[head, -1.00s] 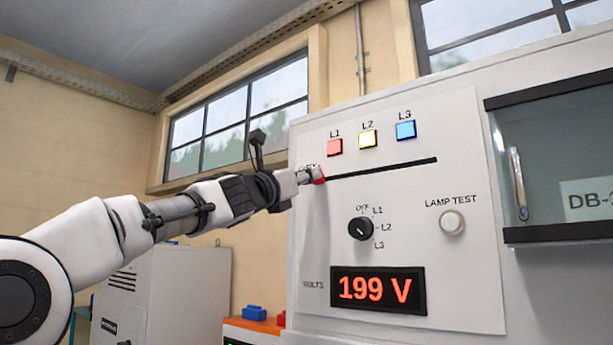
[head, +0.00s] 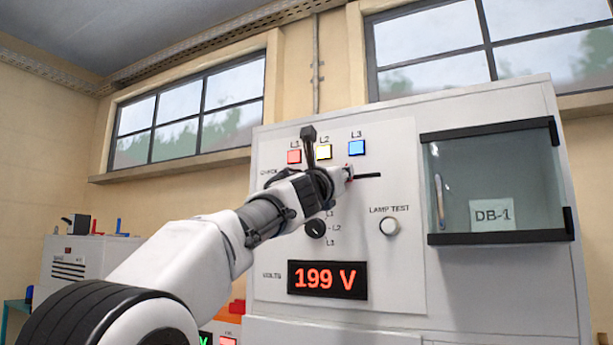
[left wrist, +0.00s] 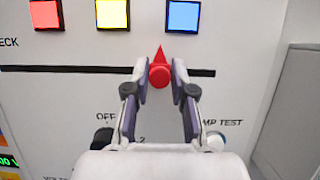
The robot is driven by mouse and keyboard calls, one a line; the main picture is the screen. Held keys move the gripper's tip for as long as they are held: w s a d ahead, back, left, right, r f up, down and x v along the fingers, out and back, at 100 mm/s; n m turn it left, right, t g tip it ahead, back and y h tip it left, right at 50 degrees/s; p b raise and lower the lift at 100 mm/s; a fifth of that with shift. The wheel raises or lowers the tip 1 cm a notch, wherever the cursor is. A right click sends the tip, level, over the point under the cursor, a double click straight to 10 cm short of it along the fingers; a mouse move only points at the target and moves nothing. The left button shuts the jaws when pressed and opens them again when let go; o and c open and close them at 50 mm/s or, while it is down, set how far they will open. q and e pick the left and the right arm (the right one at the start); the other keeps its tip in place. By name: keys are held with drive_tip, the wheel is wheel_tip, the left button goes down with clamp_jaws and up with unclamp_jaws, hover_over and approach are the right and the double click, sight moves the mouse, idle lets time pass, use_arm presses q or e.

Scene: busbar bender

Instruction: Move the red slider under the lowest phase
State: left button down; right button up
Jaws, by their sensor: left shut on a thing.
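The red slider (left wrist: 160,75) has a round knob and an upward pointer and sits on the dark horizontal slot (left wrist: 80,69) in the panel. In the left wrist view its pointer is between the yellow L2 lamp (left wrist: 113,13) and the blue L3 lamp (left wrist: 183,15), nearer L3 and slightly left of it. The red L1 lamp (left wrist: 46,14) is at the far left. My left gripper (head: 346,173) is shut on the slider, which is mostly hidden in the head view. The voltmeter display (head: 327,278) reads 199 V. My right gripper is not in view.
The rotary selector (head: 315,229) is below the slot, partly beside my arm, with the lamp test button (head: 389,226) to its right. A glass-fronted DB-1 box (head: 493,215) stands out at the right. The slot continues a short way right of the slider.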

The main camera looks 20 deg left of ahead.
use_arm(q)
drive_tip(key=shift+d, duration=1.25)
